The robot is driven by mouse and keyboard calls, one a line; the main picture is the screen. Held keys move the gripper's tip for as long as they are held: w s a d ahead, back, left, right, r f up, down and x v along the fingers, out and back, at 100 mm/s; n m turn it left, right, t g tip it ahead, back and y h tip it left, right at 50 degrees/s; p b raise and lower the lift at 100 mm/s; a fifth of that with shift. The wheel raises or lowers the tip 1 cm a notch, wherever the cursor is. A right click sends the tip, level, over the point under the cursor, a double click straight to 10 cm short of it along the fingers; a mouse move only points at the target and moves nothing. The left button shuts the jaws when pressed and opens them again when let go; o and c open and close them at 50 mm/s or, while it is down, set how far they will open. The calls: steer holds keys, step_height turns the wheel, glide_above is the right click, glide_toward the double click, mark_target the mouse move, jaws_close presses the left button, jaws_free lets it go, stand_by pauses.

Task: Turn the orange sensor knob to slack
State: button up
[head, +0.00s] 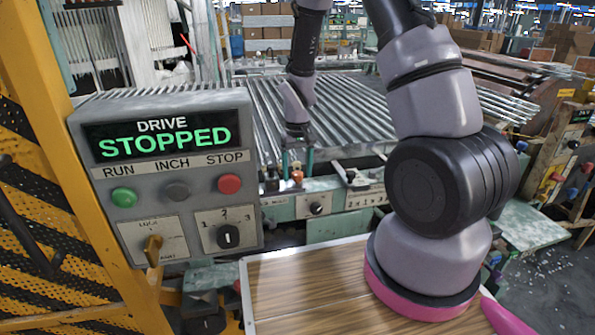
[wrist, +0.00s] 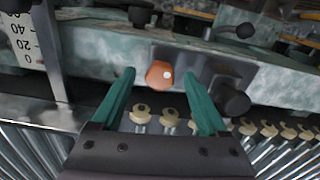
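The orange sensor knob (wrist: 159,74) is a small rounded knob with a white spot, on a worn green-grey machine panel. It also shows in the head view (head: 297,177), just under my fingertips. My gripper (wrist: 158,78) is open, with its two teal fingers apart and nothing held. In the wrist view the knob appears between the fingertips, with a gap on each side. I cannot tell whether the tips reach around it or stop short. In the head view my gripper (head: 297,165) points down at the knob.
A dark round knob on a bracket (wrist: 232,98) sits close right of the orange knob. A numbered scale (wrist: 22,38) stands at left. Tubes (head: 335,110) lie behind. A control box (head: 165,175) reads DRIVE STOPPED. A wooden top (head: 300,290) is in front.

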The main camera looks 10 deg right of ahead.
step_height(320, 180, up, 11)
stand_by(0.7)
steer(key=shift+f, duration=0.1)
step_height(320, 180, up, 16)
steer(key=m+t+y, duration=0.1)
steer(key=m+t, duration=0.2)
glide_above(298, 173)
steer(key=s+d, duration=0.4)
steer(key=s, duration=0.2)
steer(key=s+d+r+m+t+y, duration=0.1)
steer(key=s+r+t, duration=0.3)
steer(key=s+r, duration=0.5)
steer(key=s+m, duration=0.1)
steer(key=s, duration=0.2)
steer(key=shift+s+d+r, duration=0.3)
steer(key=shift+s+r, duration=0.05)
steer(key=shift+r, duration=0.05)
